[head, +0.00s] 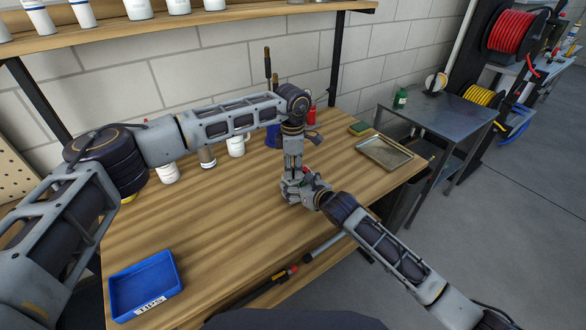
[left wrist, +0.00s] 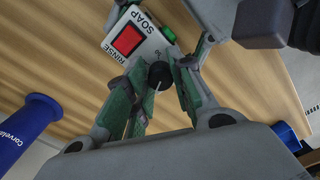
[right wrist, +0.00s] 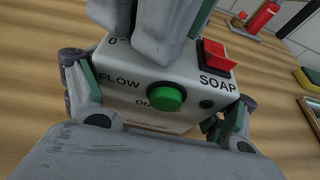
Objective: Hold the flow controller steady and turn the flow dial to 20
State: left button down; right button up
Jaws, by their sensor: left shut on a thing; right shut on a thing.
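The flow controller (right wrist: 140,75) is a pale box with FLOW and SOAP lettering, a green button (right wrist: 166,97) and a red rocker switch (right wrist: 218,55). My right gripper (right wrist: 160,120) is shut on the box, one finger at each side. The black flow dial (left wrist: 160,75) with a white pointer line shows between the fingers of my left gripper (left wrist: 155,90), which is shut on it. The number at the pointer is not readable. In the right wrist view the left gripper's fingers hide the dial; a 0 mark shows beside them. In the head view both grippers meet and mostly hide the controller.
The wooden bench (head: 220,230) is clear in front. A blue bin (head: 147,285) stands at its front left, a metal tray (head: 385,153) at its right. White bottles (head: 167,173) stand behind my left arm. A red bottle (right wrist: 263,17) shows in the right wrist view.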

jog(key=shift+d+f, duration=0.1)
jog(key=shift+f, duration=0.1)
pick_arm(q)
jog(key=c, duration=1.2)
grip_release()
jog(key=shift+r, duration=0.1)
notch_tip(320, 180, up, 12)
jog(key=shift+a, duration=0.1)
pick_arm(e)
jog(key=o, duration=1.1)
pick_arm(q)
jog(key=shift+w, duration=0.1)
pick_arm(e)
jog(key=shift+r, duration=0.1)
